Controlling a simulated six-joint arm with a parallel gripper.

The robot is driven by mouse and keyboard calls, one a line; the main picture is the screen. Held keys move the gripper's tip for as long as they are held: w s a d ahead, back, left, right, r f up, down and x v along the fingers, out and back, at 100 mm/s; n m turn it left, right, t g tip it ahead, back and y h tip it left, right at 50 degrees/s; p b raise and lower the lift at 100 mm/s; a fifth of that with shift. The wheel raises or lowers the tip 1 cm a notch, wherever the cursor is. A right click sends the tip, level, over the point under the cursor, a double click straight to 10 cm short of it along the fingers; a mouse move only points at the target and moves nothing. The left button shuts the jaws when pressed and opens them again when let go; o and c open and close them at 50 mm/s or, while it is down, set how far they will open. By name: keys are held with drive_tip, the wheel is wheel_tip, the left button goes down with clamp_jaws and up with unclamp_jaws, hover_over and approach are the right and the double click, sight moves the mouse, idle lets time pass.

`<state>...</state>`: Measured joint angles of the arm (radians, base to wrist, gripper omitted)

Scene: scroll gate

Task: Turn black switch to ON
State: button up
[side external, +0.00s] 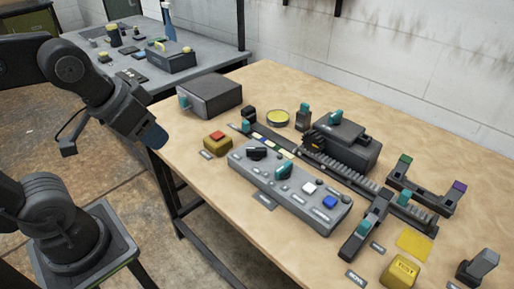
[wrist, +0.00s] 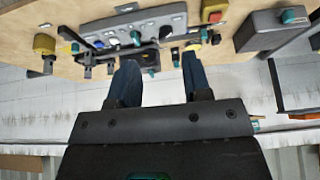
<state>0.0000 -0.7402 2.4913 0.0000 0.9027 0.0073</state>
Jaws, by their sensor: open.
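The black switch (side external: 257,153) is a dark knob at the left end of a grey control panel (side external: 240,166) on the wooden table. A teal knob (side external: 283,172) sits to its right on the same panel. In the wrist view the panel (wrist: 150,20) is near the top edge, and a dark knob there (wrist: 165,32) looks like the black switch. I cannot read its labels or tell its setting. My gripper (side external: 156,140) is off the table's left edge, well apart from the switch. In the wrist view my gripper (wrist: 160,60) has its two dark blue fingers spread with nothing between them.
A yellow box with a red button (side external: 215,142) stands left of the panel. A dark box (side external: 209,95) stands at the table's back left. A toothed rail (side external: 345,175) and a dark housing (side external: 345,145) lie behind the panel. Bare table (side external: 215,215) lies in front.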

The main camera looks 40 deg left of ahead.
drive_tip(key=w+r+m+g, duration=0.2)
drive_tip(key=w+m, duration=0.1)
drive_tip(key=w, duration=0.5)
drive_tip(key=m+g, duration=0.4)
drive_tip(key=m, duration=0.2)
approach(257, 148)
drive_tip(key=f, duration=1)
drive_tip(key=shift+s, duration=0.25)
clamp_jaws()
